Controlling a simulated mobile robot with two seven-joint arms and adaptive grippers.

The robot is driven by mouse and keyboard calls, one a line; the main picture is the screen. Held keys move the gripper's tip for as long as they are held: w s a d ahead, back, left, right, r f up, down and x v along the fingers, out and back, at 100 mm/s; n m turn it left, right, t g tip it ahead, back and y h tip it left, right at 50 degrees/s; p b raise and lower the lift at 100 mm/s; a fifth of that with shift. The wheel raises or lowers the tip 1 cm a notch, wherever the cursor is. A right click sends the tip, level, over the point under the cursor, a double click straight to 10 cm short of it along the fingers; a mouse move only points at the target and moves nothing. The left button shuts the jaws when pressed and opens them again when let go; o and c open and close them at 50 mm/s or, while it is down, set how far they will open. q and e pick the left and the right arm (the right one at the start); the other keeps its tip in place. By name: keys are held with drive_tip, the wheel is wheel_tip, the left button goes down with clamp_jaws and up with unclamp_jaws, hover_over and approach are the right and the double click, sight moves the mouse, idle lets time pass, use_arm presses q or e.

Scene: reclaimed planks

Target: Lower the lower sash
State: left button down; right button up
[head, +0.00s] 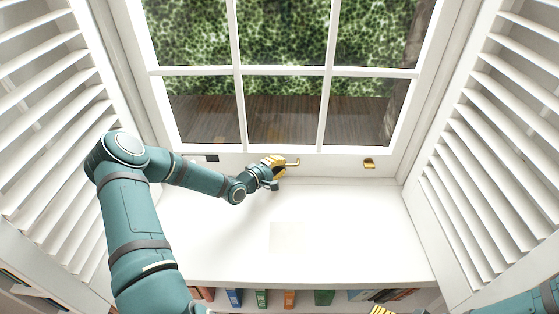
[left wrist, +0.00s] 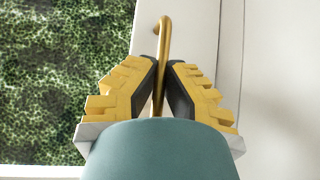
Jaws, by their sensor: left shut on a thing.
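The white-framed window sash (head: 241,110) with several panes stands upright at the back, its bottom rail (head: 335,165) close above the white sill. I cannot tell whether a gap lies under the rail. My left gripper (head: 280,163) is at the rail, shut on a thin bent brass handle (head: 294,162). In the left wrist view the handle (left wrist: 164,38) runs between the dark pads of the left gripper (left wrist: 163,72), and its curved end sticks out beyond them. The yellow fingers of my right gripper (head: 382,311) are cut off at the bottom edge; their opening is unclear.
A brass fitting (head: 369,162) sits on the rail to the right. White louvred shutters stand at the left (head: 50,110) and right (head: 490,130). The wide sill (head: 350,235) is clear except for my left arm over its left part. Books (head: 289,299) stand on a shelf below.

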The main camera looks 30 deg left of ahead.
use_arm(q)
drive_tip(key=shift+f, duration=0.25)
drive_tip(key=c, duration=1.5)
unclamp_jaws()
drive_tip(key=o, duration=0.5)
drive_tip(key=shift+f, duration=0.1)
drive_tip(key=shift+c, duration=0.2)
drive_tip(key=shift+w, duration=0.1)
drive_tip(key=v, duration=0.7)
drive_tip(key=shift+s, duration=0.3)
